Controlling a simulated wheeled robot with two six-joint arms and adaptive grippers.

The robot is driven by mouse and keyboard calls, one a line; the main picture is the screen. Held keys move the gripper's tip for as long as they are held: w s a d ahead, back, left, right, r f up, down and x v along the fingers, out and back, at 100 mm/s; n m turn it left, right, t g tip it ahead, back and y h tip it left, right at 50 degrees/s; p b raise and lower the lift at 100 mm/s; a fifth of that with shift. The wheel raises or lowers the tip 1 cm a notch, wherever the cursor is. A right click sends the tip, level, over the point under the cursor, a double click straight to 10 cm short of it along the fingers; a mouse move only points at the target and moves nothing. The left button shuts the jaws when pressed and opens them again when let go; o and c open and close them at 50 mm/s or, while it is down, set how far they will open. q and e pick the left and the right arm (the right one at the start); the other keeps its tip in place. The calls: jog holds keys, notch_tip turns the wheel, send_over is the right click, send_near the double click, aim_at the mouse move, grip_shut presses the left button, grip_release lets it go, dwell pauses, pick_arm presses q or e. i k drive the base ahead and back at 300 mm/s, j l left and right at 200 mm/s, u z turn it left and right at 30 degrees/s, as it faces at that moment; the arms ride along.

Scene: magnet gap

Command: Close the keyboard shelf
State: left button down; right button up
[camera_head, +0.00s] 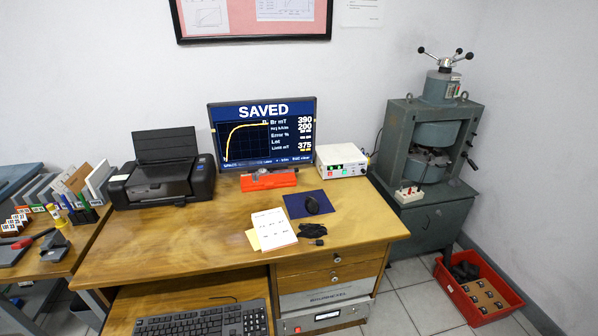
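The keyboard shelf (185,292) is a wooden pull-out board below the desk top (190,247). It sticks out toward me past the desk's front edge. A black keyboard (205,320) lies on it, cut off by the bottom of the picture. A cable runs on the shelf behind the keyboard. The shelf's own front edge is out of the picture. Neither of my grippers is in view.
On the desk stand a printer (163,172), a monitor (262,135) reading SAVED, a white instrument (341,160), papers (272,229) and a mouse (311,205). Drawers (335,277) are right of the shelf. A red crate (478,287) stands on the floor at right.

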aim_at(131, 301)
jog(key=u, duration=1.5)
